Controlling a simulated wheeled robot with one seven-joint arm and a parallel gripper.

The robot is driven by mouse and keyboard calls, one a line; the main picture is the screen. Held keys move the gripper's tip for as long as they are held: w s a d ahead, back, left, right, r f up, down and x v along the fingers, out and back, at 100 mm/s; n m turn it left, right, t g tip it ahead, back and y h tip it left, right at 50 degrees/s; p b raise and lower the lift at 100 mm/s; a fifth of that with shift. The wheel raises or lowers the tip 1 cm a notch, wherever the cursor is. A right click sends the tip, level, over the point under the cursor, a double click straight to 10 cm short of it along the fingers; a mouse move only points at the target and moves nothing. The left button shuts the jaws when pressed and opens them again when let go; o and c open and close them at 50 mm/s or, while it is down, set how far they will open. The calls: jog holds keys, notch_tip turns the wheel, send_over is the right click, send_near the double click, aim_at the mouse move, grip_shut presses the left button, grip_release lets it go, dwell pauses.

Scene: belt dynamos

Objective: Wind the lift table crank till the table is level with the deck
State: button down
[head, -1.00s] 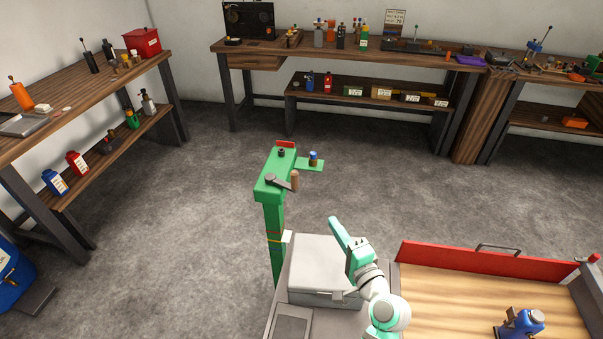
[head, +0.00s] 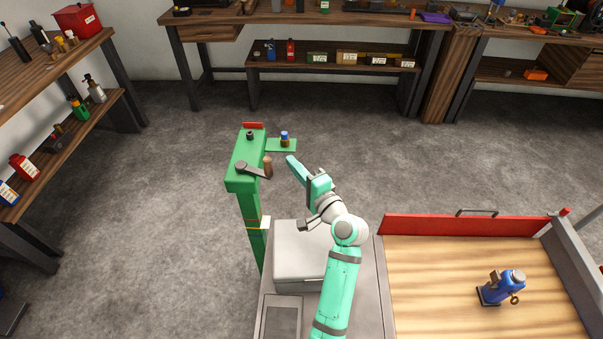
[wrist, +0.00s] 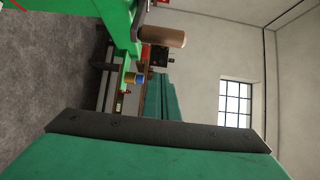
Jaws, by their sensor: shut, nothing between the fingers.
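The lift stand is a green post with a boxy head (head: 246,160). Its crank (head: 252,170) has a dark arm and an upright brown grip (head: 268,166), also seen in the wrist view (wrist: 162,37). A small green table plate (head: 275,146) sticks out at the right of the head, bearing a small blue-and-brown piece (head: 285,138). My gripper (head: 291,160) is shut and empty, a little right of the brown grip and apparently apart from it. Its green finger (wrist: 160,155) fills the bottom of the wrist view. I cannot tell which surface is the deck.
A pale grey box (head: 298,250) is just in front of the stand. A wood-floored bed (head: 430,285) with a red board (head: 465,226) lies to the right, with a blue device (head: 500,288) on it. Workbenches line the left and back. The grey floor around the stand is clear.

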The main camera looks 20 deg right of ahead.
jog(key=shift+w+a, duration=0.25)
jog(key=shift+a, duration=0.75)
jog(key=shift+w+a, duration=0.25)
jog(key=shift+a, duration=0.75)
